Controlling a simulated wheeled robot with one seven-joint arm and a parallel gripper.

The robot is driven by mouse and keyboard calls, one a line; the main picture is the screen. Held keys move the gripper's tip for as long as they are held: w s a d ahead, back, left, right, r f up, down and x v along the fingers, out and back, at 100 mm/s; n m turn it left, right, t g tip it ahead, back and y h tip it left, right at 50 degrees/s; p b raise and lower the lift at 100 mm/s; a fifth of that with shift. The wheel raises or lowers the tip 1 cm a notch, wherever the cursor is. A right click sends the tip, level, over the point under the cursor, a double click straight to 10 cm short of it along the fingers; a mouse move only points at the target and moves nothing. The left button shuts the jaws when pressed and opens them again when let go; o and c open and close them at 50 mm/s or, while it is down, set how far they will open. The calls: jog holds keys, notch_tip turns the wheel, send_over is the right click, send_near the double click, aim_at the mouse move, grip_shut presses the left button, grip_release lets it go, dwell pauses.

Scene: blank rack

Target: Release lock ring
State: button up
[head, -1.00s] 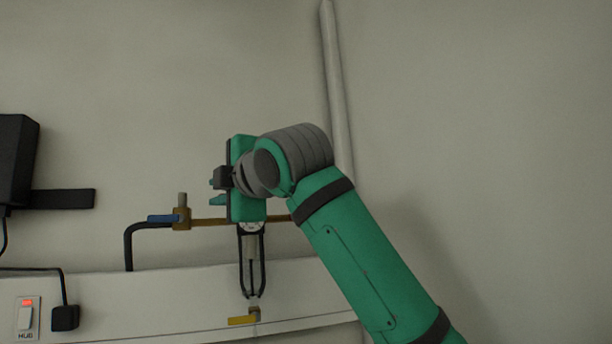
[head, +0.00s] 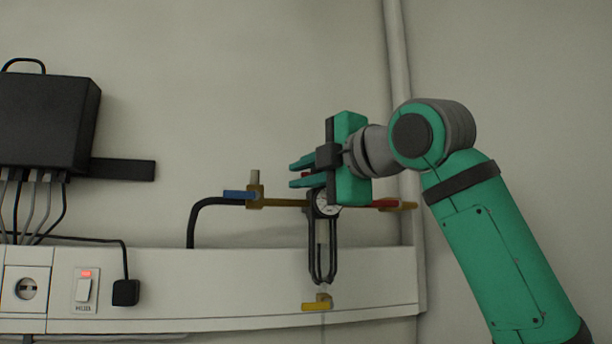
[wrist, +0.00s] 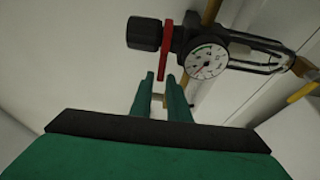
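In the wrist view, the red ring (wrist: 165,50) is a thin disc seen edge-on between a black knob (wrist: 144,33) and the filter-regulator body with a round gauge (wrist: 208,60).
A brass pipe carries a blue-handled valve (head: 240,195) on the left and a red handle (head: 386,203) on the right. A yellow drain lever (head: 315,307) hangs below the bowl guard. White trunking (head: 220,290) runs underneath. A black box (head: 45,122) with cables is at left.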

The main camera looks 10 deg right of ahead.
jog(key=a+v, duration=0.2)
jog(key=v, duration=0.9)
jog(key=shift+s, duration=0.4)
dwell(0.6)
jog(key=shift+s+d, duration=0.1)
jog(key=shift+s, duration=0.05)
dwell(0.3)
jog(key=v, duration=1)
jog(key=shift+s, duration=0.25)
jog(key=shift+d+r, duration=0.1)
jog(key=shift+m+h, duration=0.3)
jog(key=shift+h, duration=0.2)
jog(key=x, duration=0.7)
jog(key=d+x, duration=0.1)
jog(key=x, duration=0.7)
jog(key=d+x, duration=0.1)
jog(key=x, duration=0.7)
jog(key=shift+w+d+r, duration=0.1)
jog(key=shift+w+r, duration=0.15)
jog(key=shift+w, duration=0.05)
